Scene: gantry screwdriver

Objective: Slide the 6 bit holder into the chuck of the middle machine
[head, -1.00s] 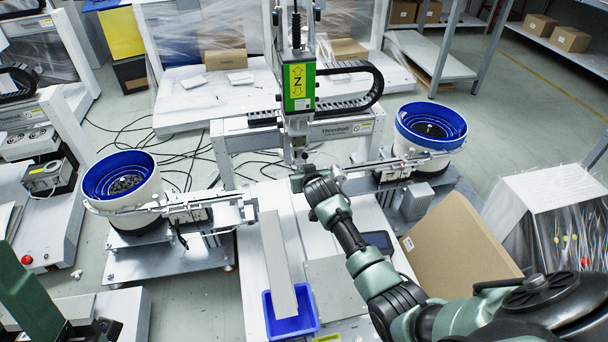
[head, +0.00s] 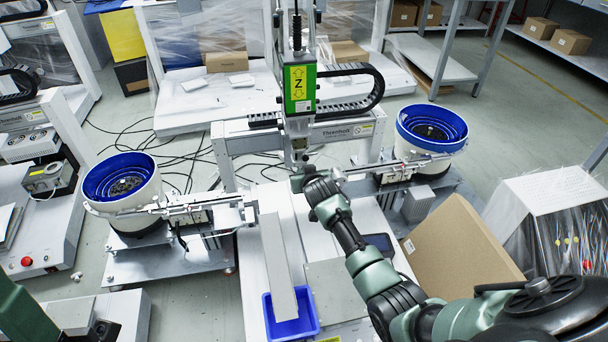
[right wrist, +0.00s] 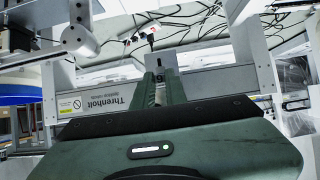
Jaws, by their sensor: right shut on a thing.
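The middle machine (head: 299,88) is the gantry with the green Z unit. Its chuck (head: 299,156) hangs at the lower end of that unit. My right gripper (head: 298,180) is just below the chuck; the gap between them is too small to judge. In the right wrist view my right gripper's fingers (right wrist: 161,80) are shut on a small dark piece, apparently the 6 bit holder, mostly hidden between them. A grey block of the machine (right wrist: 162,58) shows just beyond the fingertips. My left gripper is out of view.
Feeder bowls with blue rims stand left (head: 122,182) and right (head: 431,128), their rails reaching toward the middle. A blue bin (head: 291,326) is at the front, with a pale chute (head: 278,262) leading into it. A cardboard sheet (head: 458,240) leans at the right.

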